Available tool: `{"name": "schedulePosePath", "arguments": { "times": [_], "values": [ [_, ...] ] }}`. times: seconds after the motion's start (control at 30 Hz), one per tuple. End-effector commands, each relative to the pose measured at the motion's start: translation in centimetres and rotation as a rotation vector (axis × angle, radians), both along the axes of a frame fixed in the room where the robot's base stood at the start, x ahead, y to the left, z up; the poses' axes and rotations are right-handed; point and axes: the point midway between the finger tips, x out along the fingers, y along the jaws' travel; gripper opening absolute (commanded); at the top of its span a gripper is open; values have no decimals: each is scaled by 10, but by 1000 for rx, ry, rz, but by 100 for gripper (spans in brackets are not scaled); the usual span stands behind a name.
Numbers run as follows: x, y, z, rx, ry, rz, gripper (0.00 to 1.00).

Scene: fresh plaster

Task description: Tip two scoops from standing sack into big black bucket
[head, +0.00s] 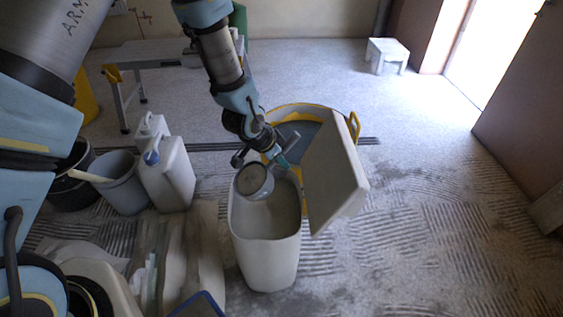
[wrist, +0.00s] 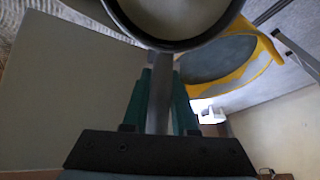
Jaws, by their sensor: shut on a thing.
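My gripper (head: 283,162) is shut on the handle of a round metal scoop (head: 254,181). In the wrist view, my gripper (wrist: 160,85) grips the flat handle, and the dark-rimmed scoop bowl (wrist: 178,42) shows pale material inside. The scoop is over the mouth of a tall cream bin (head: 267,255); I cannot tell how deep it is. A black bucket (head: 72,193) stands at the left, partly hidden by my arm. A pale, creased sack-like shape (head: 190,255) stands at the front left; I cannot tell surely that it is the sack.
The bin's upright lid (head: 333,180) stands right of my gripper. A yellow tub (head: 354,124) is behind. A grey bucket (head: 122,190) and a white canister (head: 168,180) stand left of the bin. A trestle table (head: 150,52) and white stool (head: 388,50) stand farther back. Floor at right is clear.

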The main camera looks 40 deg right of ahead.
Motion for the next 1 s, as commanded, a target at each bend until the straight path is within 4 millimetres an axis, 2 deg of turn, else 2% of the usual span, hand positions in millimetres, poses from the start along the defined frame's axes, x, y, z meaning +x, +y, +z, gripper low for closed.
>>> {"name": "schedulePosePath", "arguments": {
  "times": [0.03, 0.7, 1.0],
  "values": [
    [0, -1, 11, -2, 0, 0, 0],
    [0, -1, 82, -2, -1, -1, 0],
    [0, 0, 87, -1, 0, 0, 0]
  ]
}}
